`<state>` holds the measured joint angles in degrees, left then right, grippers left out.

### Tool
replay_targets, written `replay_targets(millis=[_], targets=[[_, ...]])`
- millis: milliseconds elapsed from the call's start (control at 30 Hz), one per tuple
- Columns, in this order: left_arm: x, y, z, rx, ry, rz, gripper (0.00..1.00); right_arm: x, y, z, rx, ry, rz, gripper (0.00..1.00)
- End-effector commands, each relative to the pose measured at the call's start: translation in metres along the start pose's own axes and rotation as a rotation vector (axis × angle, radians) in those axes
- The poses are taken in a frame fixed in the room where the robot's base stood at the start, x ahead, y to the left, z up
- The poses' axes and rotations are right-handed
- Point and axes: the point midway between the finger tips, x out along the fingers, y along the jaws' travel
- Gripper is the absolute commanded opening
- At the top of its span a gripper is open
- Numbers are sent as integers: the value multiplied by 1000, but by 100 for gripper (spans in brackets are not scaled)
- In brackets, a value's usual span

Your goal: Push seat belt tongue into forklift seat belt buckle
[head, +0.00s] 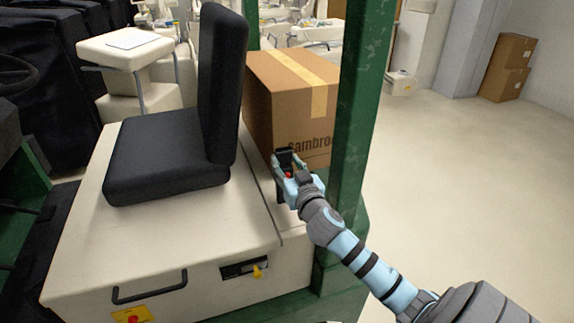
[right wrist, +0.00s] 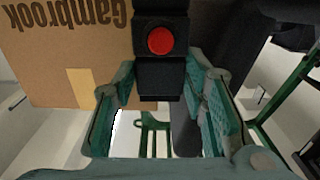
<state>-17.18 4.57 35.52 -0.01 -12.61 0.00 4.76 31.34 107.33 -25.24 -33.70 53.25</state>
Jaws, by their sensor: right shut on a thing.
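The forklift seat buckle (right wrist: 160,75) is a black block with a round red button. It sits between the fingers of my right gripper (head: 289,168), which is shut on it. In the head view the dark buckle (head: 285,157) shows at the fingertips, beside the backrest of the black forklift seat (head: 170,155). A dark upright piece shows below the gripper there. In the right wrist view my right gripper (right wrist: 160,92) has one teal finger on each side of the buckle. I cannot make out a seat belt tongue in either view. My left gripper is not in view.
A cardboard box (head: 285,95) stands behind the gripper. A green post (head: 355,110) rises just right of it. The cream forklift body (head: 80,235) has a black handle (head: 150,287) and a yellow lever (head: 257,271). Open floor (head: 470,170) lies to the right.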

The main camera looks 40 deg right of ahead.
Motion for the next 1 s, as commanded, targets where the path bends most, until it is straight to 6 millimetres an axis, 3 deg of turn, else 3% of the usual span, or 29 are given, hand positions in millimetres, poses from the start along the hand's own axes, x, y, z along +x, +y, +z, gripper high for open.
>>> replay_targets(millis=[33, 167, 533, 667, 900, 1000], targets=[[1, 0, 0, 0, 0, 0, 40, 0, 0, 2, 1, -3, 0, 44], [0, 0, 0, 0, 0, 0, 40, 0, 0, 2, 1, -3, 1, 63], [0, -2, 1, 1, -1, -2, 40, -7, 0, 2, 0, -5, 1, 63], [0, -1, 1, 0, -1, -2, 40, -34, 0, 2, -1, -5, -3, 63], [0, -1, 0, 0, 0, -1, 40, -99, 0, 2, -1, -7, -1, 63], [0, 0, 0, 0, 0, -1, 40, -114, 0, 2, 0, -5, 0, 63]])
